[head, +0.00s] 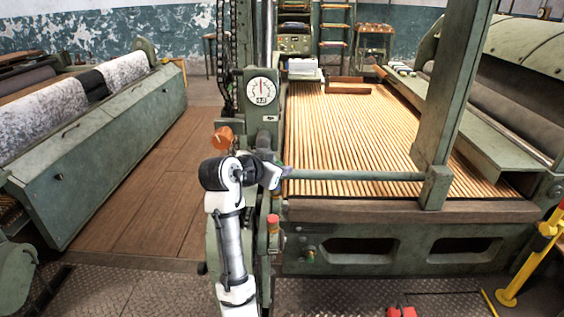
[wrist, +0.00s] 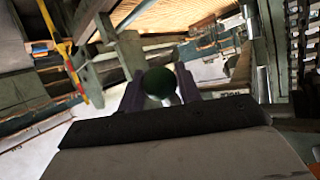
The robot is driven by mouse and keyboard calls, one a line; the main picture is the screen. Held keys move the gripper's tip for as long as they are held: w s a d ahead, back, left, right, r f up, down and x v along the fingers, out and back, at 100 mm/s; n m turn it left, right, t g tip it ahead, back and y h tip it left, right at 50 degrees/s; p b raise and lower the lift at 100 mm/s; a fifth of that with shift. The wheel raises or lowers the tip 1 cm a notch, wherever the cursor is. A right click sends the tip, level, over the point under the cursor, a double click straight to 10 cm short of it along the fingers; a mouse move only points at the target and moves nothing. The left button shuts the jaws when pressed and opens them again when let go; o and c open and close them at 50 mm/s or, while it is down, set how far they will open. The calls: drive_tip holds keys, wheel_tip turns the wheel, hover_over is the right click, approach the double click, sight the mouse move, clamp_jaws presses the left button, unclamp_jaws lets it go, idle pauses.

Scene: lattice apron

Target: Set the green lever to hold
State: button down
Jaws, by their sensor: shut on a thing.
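The green lever shows in the wrist view as a dark green ball knob (wrist: 160,82) with a short pale metal stem under it. My gripper (wrist: 161,88) has one finger on each side of the knob and is shut on it. In the head view my gripper (head: 280,174) is at the machine's post, below the round dial and just left of the horizontal bar. There the knob is hidden by my gripper and wrist. I cannot read any hold marking in either view.
A round dial (head: 262,91) sits on the post above my gripper. An orange knob (head: 222,138) stands close at its left, and a red-topped part (head: 273,223) is below. A horizontal bar (head: 355,175) runs right from the post. The wooden walkway (head: 140,180) at left is clear.

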drive_tip(key=shift+a+f+m+y, duration=0.15)
drive_tip(key=shift+a+m+y, duration=0.25)
drive_tip(key=shift+a+y, duration=0.1)
idle(0.3)
drive_tip(key=c, duration=1)
unclamp_jaws()
drive_tip(key=b+v, duration=0.1)
drive_tip(key=v, duration=1.2)
drive_tip(key=shift+s+a+r, duration=0.2)
drive_tip(key=shift+s+r, duration=0.05)
drive_tip(key=shift+r, duration=0.05)
